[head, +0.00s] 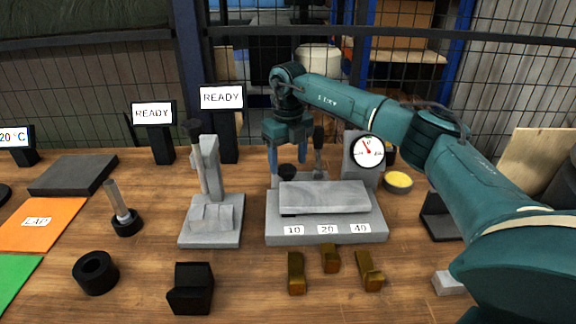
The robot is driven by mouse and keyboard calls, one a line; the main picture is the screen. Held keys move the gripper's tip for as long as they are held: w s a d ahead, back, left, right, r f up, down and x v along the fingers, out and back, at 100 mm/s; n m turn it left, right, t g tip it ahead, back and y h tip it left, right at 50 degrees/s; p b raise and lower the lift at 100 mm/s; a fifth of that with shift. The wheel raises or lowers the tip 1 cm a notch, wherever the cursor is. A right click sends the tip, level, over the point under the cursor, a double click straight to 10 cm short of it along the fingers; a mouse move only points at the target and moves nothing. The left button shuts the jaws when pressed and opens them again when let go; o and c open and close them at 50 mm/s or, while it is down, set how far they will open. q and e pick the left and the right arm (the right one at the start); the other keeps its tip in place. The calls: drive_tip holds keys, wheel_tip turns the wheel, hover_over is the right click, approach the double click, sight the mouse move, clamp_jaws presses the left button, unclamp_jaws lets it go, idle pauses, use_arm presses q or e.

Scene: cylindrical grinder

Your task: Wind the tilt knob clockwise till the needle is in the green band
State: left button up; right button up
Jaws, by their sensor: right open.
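A grey machine block (375,227) with plates marked 10, 20 and 40 stands on the bench. A small dark knob (287,171) shows at its back left, probably the tilt knob. My right gripper (296,168) points down there, open, with one finger to the left of the knob and the other to its right; I cannot tell whether they touch it. The white round dial (368,151) stands at the block's back right. Its red needle points up and left. No green band can be made out at this size. My left gripper is out of view.
A grey lever fixture (212,220) stands left of the block. Several brass pieces (296,273) lie in front. A black block (191,288), a black ring (96,272) and a yellow-topped dish (398,182) also stand on the bench. My right arm covers the right side.

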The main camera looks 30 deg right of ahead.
drive_tip(key=shift+f, duration=1.05)
drive_tip(key=c, duration=1)
drive_tip(key=shift+r+m+p, duration=0.3)
drive_tip(key=shift+m+p, duration=0.6)
drive_tip(key=shift+p, duration=0.1)
drive_tip(key=shift+f+m+p, duration=0.1)
drive_tip(key=shift+m+p, duration=0.55)
drive_tip(key=shift+m, duration=0.35)
drive_tip(key=shift+f+m, duration=0.15)
drive_tip(key=shift+m, duration=0.35)
drive_tip(key=o, duration=1)
